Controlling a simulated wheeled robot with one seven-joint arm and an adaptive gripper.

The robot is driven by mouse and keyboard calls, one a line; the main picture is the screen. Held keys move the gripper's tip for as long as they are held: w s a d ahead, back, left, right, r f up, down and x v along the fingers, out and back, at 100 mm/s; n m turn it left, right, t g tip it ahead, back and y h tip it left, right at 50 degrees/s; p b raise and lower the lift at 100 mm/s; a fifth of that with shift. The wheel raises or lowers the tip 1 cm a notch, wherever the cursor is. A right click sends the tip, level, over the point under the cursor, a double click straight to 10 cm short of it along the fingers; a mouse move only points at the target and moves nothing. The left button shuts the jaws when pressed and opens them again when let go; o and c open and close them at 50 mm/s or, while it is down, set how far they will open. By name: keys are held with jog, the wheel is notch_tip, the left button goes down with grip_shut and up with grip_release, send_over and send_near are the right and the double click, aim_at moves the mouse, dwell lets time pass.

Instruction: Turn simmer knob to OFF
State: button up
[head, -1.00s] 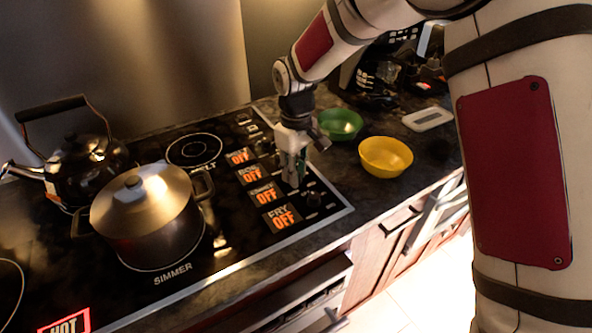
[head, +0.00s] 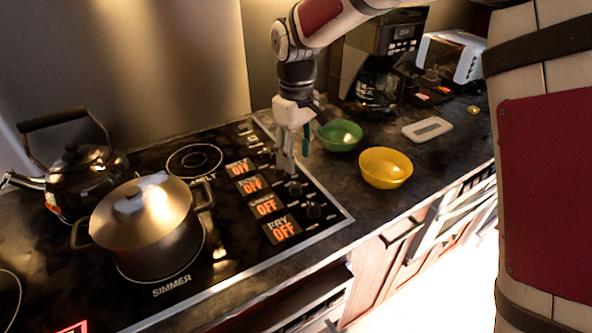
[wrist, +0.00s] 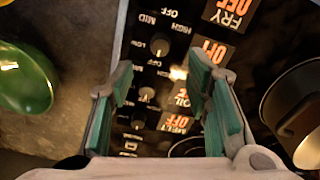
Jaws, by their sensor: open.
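The simmer knob (head: 296,187) is a small dark knob in the row along the right side of the black stove top. In the wrist view it appears to be the knob (wrist: 160,45) just beyond my fingertips, with OFF, MID and HIGH marks around it. The simmer display (head: 266,206) shows orange OFF; its upper word is blurred. My gripper (head: 286,168) points down above the knob row, open and empty. In the wrist view the green-padded fingers (wrist: 161,68) are spread apart, with a gap between them and the simmer knob.
The fry display (head: 281,230) also reads OFF, with its knob (head: 314,211) nearest the front. A lidded pot (head: 147,235) and black kettle (head: 82,182) stand left. Green (head: 340,136) and yellow (head: 385,168) bowls sit right of the stove.

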jog(key=shift+r, duration=1.7)
jog(key=s+d+r+m+t, duration=0.2)
jog(key=s+d+r+m, duration=0.2)
jog(key=s+d+r, duration=0.75)
jog(key=s+d+f+m+t, duration=0.1)
jog(key=s+d+f+m, duration=0.1)
jog(key=s+d, duration=0.3)
jog(key=s+d+f+m+t, duration=0.1)
jog(key=s+d+m, duration=0.3)
jog(key=s, duration=0.8)
jog(key=shift+s+d+f, duration=0.25)
jog(key=shift+d+f, duration=0.2)
jog(key=shift+d, duration=0.4)
jog(key=shift+a, duration=0.1)
